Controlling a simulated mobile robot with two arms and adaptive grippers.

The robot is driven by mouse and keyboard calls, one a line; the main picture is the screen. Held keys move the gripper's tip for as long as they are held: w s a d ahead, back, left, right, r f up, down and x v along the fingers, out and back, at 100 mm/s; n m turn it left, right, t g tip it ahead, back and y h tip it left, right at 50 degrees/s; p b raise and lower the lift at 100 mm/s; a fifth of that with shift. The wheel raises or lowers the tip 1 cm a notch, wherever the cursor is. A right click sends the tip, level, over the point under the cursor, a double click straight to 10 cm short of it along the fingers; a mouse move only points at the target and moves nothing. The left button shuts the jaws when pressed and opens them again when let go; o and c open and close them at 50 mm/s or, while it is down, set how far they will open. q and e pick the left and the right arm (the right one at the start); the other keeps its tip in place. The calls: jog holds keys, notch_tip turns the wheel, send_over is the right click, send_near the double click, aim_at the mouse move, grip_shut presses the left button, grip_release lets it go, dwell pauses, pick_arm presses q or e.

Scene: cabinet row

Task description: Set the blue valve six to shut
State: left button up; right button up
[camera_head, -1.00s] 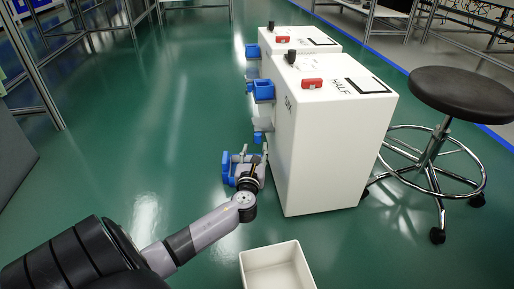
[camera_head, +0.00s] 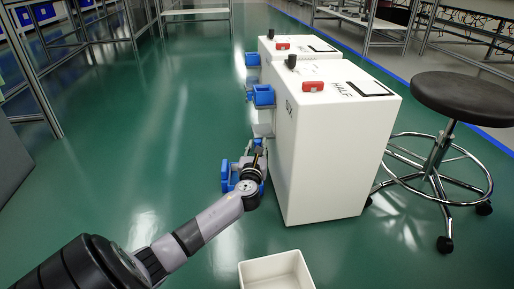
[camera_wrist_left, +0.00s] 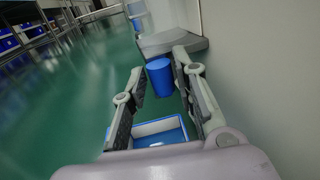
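The near white cabinet (camera_head: 333,150) carries SIX on its side and HALF on its top, by a red block (camera_head: 313,86) and a black knob (camera_head: 291,61). A blue cylinder (camera_wrist_left: 159,76), which looks like the valve, hangs under a grey ledge (camera_wrist_left: 172,41) in the left wrist view. I cannot make out the cylinder in the head view, where the ledge (camera_head: 263,130) shows above my gripper. My left gripper (camera_head: 257,152) is low beside the cabinet's left face. Its fingers are apart, with the cylinder between or just beyond the tips (camera_wrist_left: 160,62); contact is unclear. My right gripper is out of view.
A blue box (camera_wrist_left: 160,131) is low near the fingers. A white bin (camera_head: 275,260) stands in front, a black stool (camera_head: 470,97) right. Green floor is clear on the left.

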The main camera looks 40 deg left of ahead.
pick_arm(q)
grip_shut()
jog(key=shift+w+d+r+n+g+y+p, duration=0.15)
jog(key=shift+w+d+n+g+y+p, duration=0.1)
jog(key=shift+n+g+y+p, duration=0.35)
jog(key=shift+d, duration=0.1)
jog(key=shift+o, duration=2.1)
grip_release()
jog(key=v, duration=1.2)
jog(key=shift+f, duration=0.25)
jog(key=shift+w, duration=0.1)
